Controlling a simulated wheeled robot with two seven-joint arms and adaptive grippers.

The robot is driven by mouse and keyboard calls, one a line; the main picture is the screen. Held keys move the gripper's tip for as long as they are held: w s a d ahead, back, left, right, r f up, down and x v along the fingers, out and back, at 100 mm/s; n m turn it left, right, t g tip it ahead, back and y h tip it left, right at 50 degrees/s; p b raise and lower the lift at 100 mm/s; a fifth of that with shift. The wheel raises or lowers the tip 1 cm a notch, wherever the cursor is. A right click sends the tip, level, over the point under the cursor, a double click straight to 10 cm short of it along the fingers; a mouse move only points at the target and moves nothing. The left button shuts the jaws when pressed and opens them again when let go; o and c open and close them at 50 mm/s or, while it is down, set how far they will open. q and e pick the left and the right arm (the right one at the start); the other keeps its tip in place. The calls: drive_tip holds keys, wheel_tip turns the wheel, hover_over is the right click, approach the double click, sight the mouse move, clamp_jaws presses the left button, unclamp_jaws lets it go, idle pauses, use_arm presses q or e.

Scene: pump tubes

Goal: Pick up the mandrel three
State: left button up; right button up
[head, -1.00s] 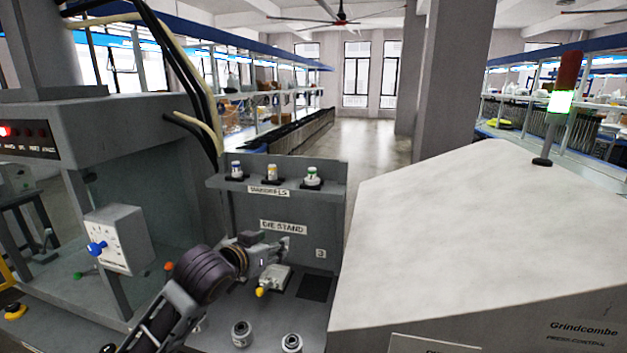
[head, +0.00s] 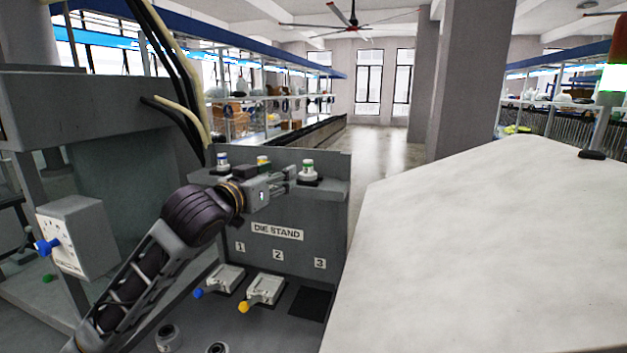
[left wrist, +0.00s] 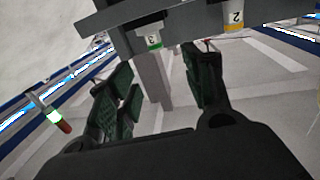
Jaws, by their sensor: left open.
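Mandrel three, white with a green band, stands upright on a dark base at the right end of the upper shelf (head: 308,170). It also shows in the left wrist view (left wrist: 153,40), between the directions of the two fingers and beyond their tips. My left gripper (head: 290,179) is open and empty, just left of mandrel three and at about shelf height. I cannot tell the exact gap. The yellow-banded mandrel (head: 263,162), marked 2 in the left wrist view (left wrist: 233,19), and the blue-banded mandrel (head: 222,161) stand further left. My gripper partly covers the shelf front.
The die stand (head: 305,253) has positions marked 1, 2 and 3. Dies with a blue handle (head: 222,281) and a yellow handle (head: 264,290) sit below; a dark square pad (head: 310,303) lies bare. A large pale machine cover (head: 480,250) fills the right.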

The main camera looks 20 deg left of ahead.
sight(308, 171)
use_arm(q)
drive_tip(key=w+d+p, duration=0.1)
drive_tip(key=w, duration=0.8)
drive_tip(key=shift+d, duration=0.4)
use_arm(e)
drive_tip(key=shift+s+a+r, duration=0.3)
drive_tip(key=shift+s+a, duration=0.5)
drive_tip(key=shift+a, duration=0.1)
